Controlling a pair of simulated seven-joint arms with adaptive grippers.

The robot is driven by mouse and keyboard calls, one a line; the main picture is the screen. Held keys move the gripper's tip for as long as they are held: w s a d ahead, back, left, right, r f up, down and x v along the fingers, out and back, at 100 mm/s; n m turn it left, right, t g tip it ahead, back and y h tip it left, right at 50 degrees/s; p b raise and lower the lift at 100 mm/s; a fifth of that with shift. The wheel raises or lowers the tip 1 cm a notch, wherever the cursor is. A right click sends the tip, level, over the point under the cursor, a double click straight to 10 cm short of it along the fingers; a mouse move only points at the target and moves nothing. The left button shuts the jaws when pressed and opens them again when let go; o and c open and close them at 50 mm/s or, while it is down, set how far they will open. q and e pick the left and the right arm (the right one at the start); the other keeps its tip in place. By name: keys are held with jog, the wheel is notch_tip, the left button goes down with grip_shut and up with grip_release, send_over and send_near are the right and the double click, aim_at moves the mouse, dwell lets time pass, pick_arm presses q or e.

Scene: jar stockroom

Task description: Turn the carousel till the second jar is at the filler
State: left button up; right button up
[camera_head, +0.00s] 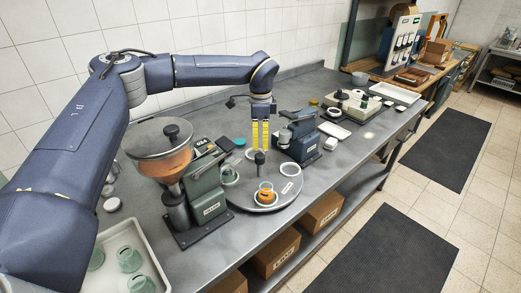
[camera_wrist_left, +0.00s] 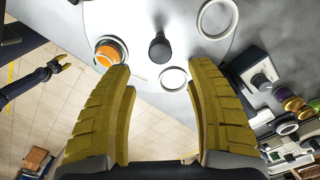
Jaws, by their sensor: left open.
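The round grey carousel (camera_head: 245,199) sits on the bench with a dark centre knob (camera_head: 260,158); the knob also shows in the left wrist view (camera_wrist_left: 159,48). A jar with orange contents (camera_head: 266,196) stands in a ring at its front edge and shows in the left wrist view (camera_wrist_left: 107,54). A pale green jar (camera_head: 229,177) stands at its left, beside the filler (camera_head: 206,190) with its orange-filled hopper. White rings (camera_head: 290,169) show empty. My left gripper (camera_head: 261,147) is open above the carousel, fingers down. My right gripper (camera_wrist_left: 60,64) is small at the left of the wrist view.
A dark blue-grey machine (camera_head: 303,140) stands just right of the carousel. A white tray (camera_head: 152,268) with several green jars is at the front left. A low device (camera_head: 352,104) and pale trays lie farther right. Cardboard boxes (camera_head: 277,252) fill the lower shelf.

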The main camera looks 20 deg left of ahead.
pick_arm(q)
jog(key=shift+r, duration=1.65)
jog(key=shift+d, duration=0.1)
pick_arm(e)
jog(key=shift+c, duration=0.5)
